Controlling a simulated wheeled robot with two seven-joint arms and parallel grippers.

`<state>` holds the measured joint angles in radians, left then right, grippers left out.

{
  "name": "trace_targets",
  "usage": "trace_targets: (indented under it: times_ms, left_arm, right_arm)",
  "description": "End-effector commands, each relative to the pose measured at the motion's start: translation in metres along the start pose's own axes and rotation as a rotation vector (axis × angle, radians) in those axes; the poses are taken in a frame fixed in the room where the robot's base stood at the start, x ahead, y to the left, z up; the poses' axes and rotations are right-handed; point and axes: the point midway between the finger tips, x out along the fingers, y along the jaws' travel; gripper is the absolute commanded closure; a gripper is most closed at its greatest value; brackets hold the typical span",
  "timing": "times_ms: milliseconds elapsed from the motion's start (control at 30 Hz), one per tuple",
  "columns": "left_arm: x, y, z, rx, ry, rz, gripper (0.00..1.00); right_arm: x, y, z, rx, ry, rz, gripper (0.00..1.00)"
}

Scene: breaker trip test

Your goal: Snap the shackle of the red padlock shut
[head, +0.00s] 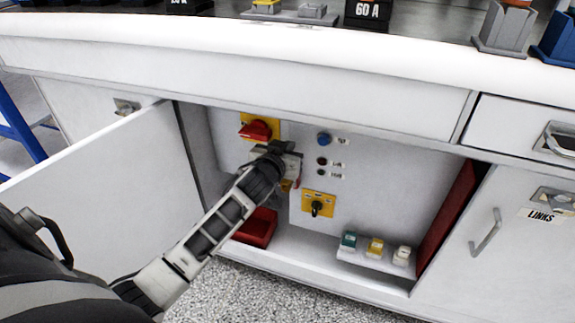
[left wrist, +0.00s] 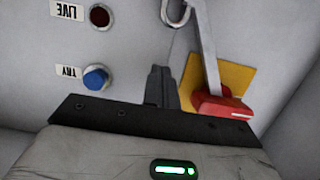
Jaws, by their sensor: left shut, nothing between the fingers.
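The red padlock shows only as a small red patch (head: 297,182) beside my left gripper in the head view. In the left wrist view a bright metal loop (left wrist: 176,14), which looks like its shackle, enters at the top edge. The padlock body is out of that view, and I cannot tell whether the shackle is seated. My left gripper (head: 284,150) is in front of the panel inside the open cabinet. Its dark fingers (left wrist: 160,88) are shut and empty, below the loop in the wrist picture and apart from it. My right gripper is not in view.
A red rotary handle (head: 255,131) on a yellow plate is close to the gripper. A blue button (head: 324,139), dark red lamps and a black switch (head: 316,208) are to the right. The open door (head: 95,190) stands left. A red bin (head: 257,227) is below.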

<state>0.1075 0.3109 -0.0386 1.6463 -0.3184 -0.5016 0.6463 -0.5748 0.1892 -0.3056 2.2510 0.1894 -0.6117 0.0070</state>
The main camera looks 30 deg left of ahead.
Motion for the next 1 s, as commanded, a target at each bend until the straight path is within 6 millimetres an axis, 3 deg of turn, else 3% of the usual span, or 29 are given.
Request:
trace_targets:
  times_ms: [33,200,633,800,1000]
  left_arm:
    - [0.002,0.001,0.018,0.0,-0.011,0.001,1.0]
    - [0.005,0.001,0.033,0.0,-0.009,0.002,1.0]
    - [0.005,0.001,0.036,0.0,-0.008,0.002,1.0]
    - [0.009,0.002,0.054,-0.004,-0.012,0.001,1.0]
    - [0.009,0.001,0.058,-0.001,-0.019,0.0,1.0]
  right_arm:
    - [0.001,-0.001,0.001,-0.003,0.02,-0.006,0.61]
    - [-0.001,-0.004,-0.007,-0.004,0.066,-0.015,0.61]
    - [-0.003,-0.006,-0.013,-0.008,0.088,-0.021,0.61]
    - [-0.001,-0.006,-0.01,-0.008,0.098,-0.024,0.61]
    - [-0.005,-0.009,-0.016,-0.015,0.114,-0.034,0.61]
